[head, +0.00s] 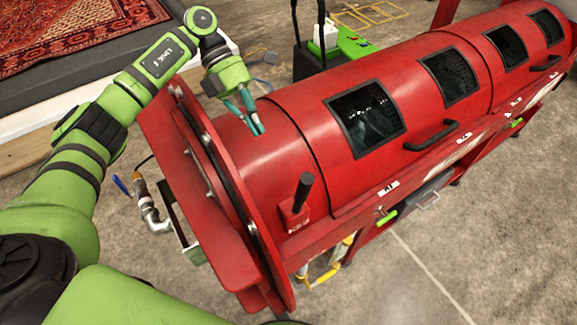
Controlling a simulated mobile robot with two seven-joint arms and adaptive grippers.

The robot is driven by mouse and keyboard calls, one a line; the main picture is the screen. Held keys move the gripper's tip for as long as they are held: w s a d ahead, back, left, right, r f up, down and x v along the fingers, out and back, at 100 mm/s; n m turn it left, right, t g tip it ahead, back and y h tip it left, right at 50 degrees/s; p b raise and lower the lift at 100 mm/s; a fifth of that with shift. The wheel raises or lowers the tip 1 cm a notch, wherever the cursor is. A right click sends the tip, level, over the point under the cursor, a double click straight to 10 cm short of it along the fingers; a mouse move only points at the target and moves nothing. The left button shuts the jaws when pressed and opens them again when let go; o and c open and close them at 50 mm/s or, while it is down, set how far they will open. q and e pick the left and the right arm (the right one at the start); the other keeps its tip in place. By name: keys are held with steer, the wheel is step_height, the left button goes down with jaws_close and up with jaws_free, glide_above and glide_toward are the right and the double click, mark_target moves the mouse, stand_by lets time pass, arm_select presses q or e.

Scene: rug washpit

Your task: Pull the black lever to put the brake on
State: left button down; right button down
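The black lever (303,191) stands up from a small red bracket on the near side of the red drum machine (262,155), close to its left end flange. It leans slightly to the right, and nothing touches it. My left gripper (256,128) hangs over the top of the drum, up and to the left of the lever and clearly apart from it. Its teal fingers point down and look close together at the tips, but the angle hides whether they meet. No object shows between them. My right gripper is outside the picture.
Dark windows (366,118) and black handles (431,136) line the drum. A pipe with a blue-handled valve (150,206) sits by the left flange. A patterned rug (70,30) lies at the upper left. The concrete floor (480,235) at the lower right is clear.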

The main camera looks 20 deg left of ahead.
arm_select(q)
steer(key=p, duration=0.4)
glide_toward(301, 198)
steer(key=w+a+f, duration=0.2)
steer(key=d+p, duration=0.1)
steer(key=s+d+f, duration=0.1)
steer(key=d, duration=0.1)
steer(key=s+d+p, duration=0.1)
steer(key=shift+d+f+p, duration=0.3)
steer(key=shift+w, duration=0.1)
